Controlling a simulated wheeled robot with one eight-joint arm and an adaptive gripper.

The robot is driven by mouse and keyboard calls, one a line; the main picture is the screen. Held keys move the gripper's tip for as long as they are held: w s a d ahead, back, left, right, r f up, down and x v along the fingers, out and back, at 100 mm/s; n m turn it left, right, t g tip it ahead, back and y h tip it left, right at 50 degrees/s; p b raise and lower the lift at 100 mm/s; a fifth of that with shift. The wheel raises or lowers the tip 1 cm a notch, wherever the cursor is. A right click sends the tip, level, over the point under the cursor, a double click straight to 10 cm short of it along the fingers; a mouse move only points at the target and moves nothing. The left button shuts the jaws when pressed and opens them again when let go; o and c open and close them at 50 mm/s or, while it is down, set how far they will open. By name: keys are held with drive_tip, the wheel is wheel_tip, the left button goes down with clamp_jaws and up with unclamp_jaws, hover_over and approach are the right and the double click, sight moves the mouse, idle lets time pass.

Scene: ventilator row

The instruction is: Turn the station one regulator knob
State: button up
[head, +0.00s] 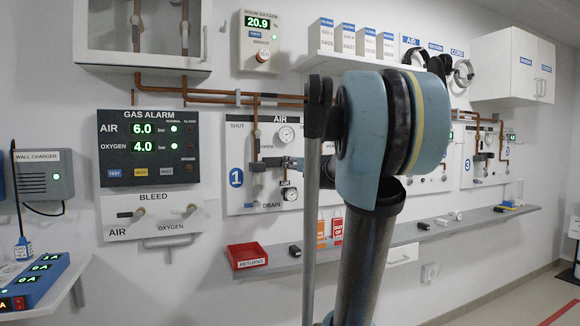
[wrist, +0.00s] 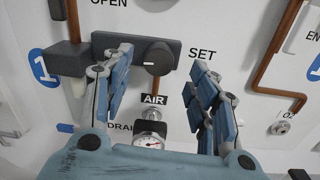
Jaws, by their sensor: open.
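The station one regulator knob (wrist: 158,57) is a dark round knob on a dark grey block (wrist: 108,48), left of the word SET in the wrist view. My gripper (wrist: 161,62) is open, with one blue finger on each side of the knob. The left finger overlaps the block in the picture; a wider gap shows between the knob and the right finger. I cannot tell whether either finger touches. A gauge (wrist: 149,142) and an AIR label show below the knob.
Copper pipes (wrist: 281,50) run right of the knob, toward an O2 outlet (wrist: 279,128). In the head view, a shelf (head: 485,215) runs below the panels, with a red returns tray (head: 246,256) at its left. The gas alarm (head: 150,148) hangs left of the panel.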

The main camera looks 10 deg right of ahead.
drive_tip(key=shift+x, duration=2.3)
drive_tip(key=shift+c, duration=0.6)
drive_tip(key=c, duration=0.9)
